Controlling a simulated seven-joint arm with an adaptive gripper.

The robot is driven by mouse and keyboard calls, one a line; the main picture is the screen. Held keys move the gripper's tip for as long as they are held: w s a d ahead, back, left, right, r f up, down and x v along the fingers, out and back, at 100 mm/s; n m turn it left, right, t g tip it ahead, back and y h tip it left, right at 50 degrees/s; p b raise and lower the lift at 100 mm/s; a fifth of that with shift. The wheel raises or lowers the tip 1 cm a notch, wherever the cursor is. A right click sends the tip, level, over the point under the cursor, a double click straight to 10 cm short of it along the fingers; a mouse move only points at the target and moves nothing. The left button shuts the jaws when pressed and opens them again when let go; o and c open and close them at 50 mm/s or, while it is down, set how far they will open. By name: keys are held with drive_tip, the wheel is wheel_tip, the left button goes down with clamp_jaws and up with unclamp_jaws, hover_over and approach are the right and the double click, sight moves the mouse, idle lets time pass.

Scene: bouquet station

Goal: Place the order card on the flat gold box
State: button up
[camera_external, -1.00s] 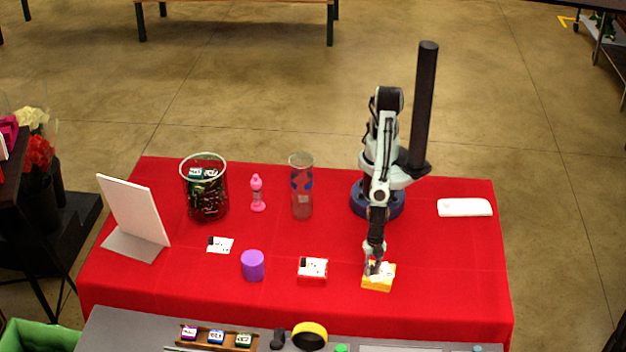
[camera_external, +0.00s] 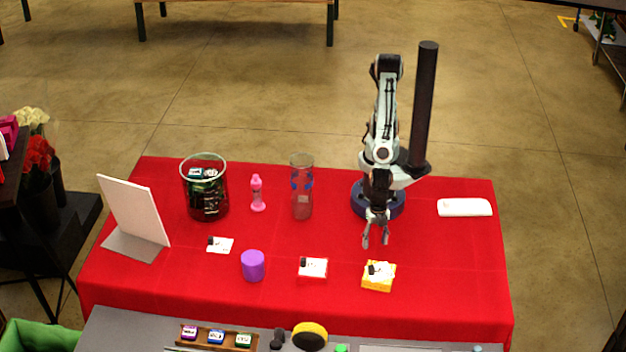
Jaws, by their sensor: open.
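The flat gold box (camera_external: 378,285) lies on the red tablecloth toward the front right. A small white card (camera_external: 387,269) with a dark patch, which looks like the order card, lies on top of it. My gripper (camera_external: 375,244) is open and empty, pointing down, above and behind the gold box and apart from the card. Similar white cards show elsewhere: one (camera_external: 221,246) on the cloth at the left and one (camera_external: 314,266) on the flat red box (camera_external: 312,280). Their print is too small to read.
A purple cylinder (camera_external: 252,266) stands left of the red box. A clear vase (camera_external: 302,190), a pink bottle (camera_external: 257,195) and a glass container (camera_external: 205,187) stand at the back. A white panel (camera_external: 135,210) stands at the left. The cloth right of the gold box is clear.

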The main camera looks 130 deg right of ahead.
drive_tip(key=s+d+r+m, duration=0.3)
drive_tip(key=d+r+m, duration=0.5)
drive_tip(key=d, duration=0.7)
drive_tip(key=s+d+r+m, duration=0.2)
drive_tip(key=s+d+m, duration=0.2)
drive_tip(key=s+d, duration=0.2)
drive_tip(key=shift+s+d+r+y, duration=0.15)
drive_tip(key=shift+s+d+y, duration=0.25)
drive_tip(key=shift+s, duration=0.85)
